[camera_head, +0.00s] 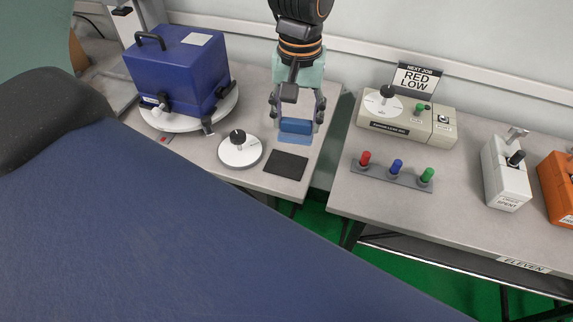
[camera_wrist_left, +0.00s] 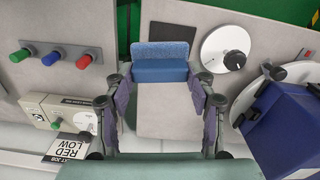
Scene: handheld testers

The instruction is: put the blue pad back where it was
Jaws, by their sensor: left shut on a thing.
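The blue pad (camera_head: 295,126) is a small dark blue block between the fingertips of my left gripper (camera_head: 296,122). The gripper is shut on it, one finger at each side, over the right part of the left table. In the left wrist view the pad (camera_wrist_left: 160,71) sits between the two fingers of the gripper (camera_wrist_left: 163,88). A lighter blue area (camera_head: 295,139) shows just in front of the pad. My right gripper is not in view.
A white dial (camera_head: 240,150) lies left of the black square. A blue box (camera_head: 178,70) stands on a round white base behind it. Across a gap, the right table holds a control box (camera_head: 405,115), a strip of coloured knobs (camera_head: 392,172) and white (camera_head: 507,175) and orange (camera_head: 558,185) testers.

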